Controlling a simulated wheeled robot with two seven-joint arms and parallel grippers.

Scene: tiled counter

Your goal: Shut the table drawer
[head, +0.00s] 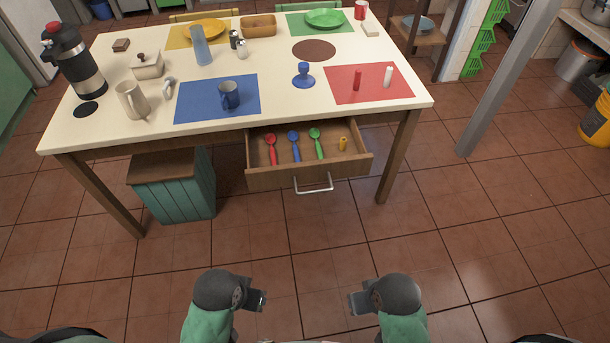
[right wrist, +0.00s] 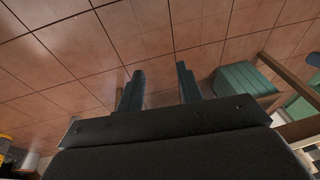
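The wooden table drawer (head: 260,180) is pulled out from under the front of the cream table (head: 290,108). It holds a red spoon (head: 271,150), a blue spoon (head: 295,146), a green spoon (head: 317,144) and a small yellow item (head: 343,144). A silver bar handle (head: 314,189) is on its front. My left gripper (head: 262,301) and right gripper (head: 353,303) are low in the head view, in front of the drawer and apart from it. In the right wrist view, the right gripper's two fingers (right wrist: 160,90) are spread with nothing between them. The left gripper's fingers are too small to judge.
A teal bin with a wooden lid (head: 178,190) stands under the table, left of the drawer; it also shows in the right wrist view (right wrist: 245,80). Table legs (head: 398,155) flank the drawer. The tiled floor before it is clear. A grey post (head: 505,80) stands at right.

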